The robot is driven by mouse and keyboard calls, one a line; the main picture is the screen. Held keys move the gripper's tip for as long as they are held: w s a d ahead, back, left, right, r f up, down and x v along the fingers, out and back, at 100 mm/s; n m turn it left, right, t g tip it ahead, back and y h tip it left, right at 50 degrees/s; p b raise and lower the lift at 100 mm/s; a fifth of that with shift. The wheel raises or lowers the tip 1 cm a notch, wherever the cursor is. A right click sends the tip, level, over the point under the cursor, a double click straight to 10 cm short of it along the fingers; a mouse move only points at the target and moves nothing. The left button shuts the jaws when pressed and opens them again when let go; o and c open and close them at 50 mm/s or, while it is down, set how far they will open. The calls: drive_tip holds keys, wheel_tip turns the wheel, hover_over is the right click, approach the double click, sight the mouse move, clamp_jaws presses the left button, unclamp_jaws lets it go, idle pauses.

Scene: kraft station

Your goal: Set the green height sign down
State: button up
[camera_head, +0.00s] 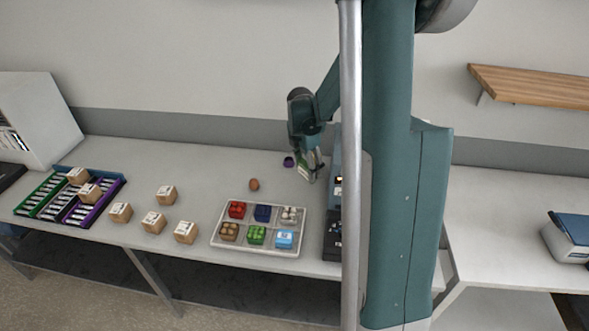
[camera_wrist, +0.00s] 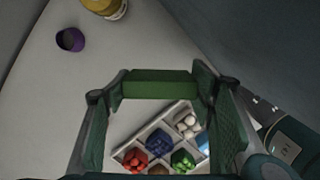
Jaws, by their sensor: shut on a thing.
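My gripper (camera_head: 311,170) hangs over the back right of the table, above and behind the compartment tray. It is shut on the green height sign, seen edge-on in the wrist view as a green bar (camera_wrist: 160,84) between the two fingers. In the head view the sign (camera_head: 303,168) shows only as a small pale green piece at the fingers; its face cannot be read. I cannot tell from these frames whether its lower edge touches the table.
The white tray (camera_head: 216,241) holds red, dark blue, white, brown, green and light blue items. A purple cup (camera_head: 288,161) and a brown round thing (camera_head: 254,184) stand behind it. Several cardboard boxes (camera_head: 154,221) and coloured racks (camera_head: 99,205) are left. A dark device (camera_head: 333,222) is right.

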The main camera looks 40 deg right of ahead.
drive_tip(key=w+a+n+t+p, duration=0.1)
drive_tip(key=w+a+n, duration=0.8)
drive_tip(key=w+a, duration=2)
drive_tip(key=shift+w+a+r, duration=0.15)
drive_tip(key=shift+w+a, duration=0.25)
drive_tip(key=shift+f, duration=3.15)
drive_tip(key=shift+f, duration=1.85)
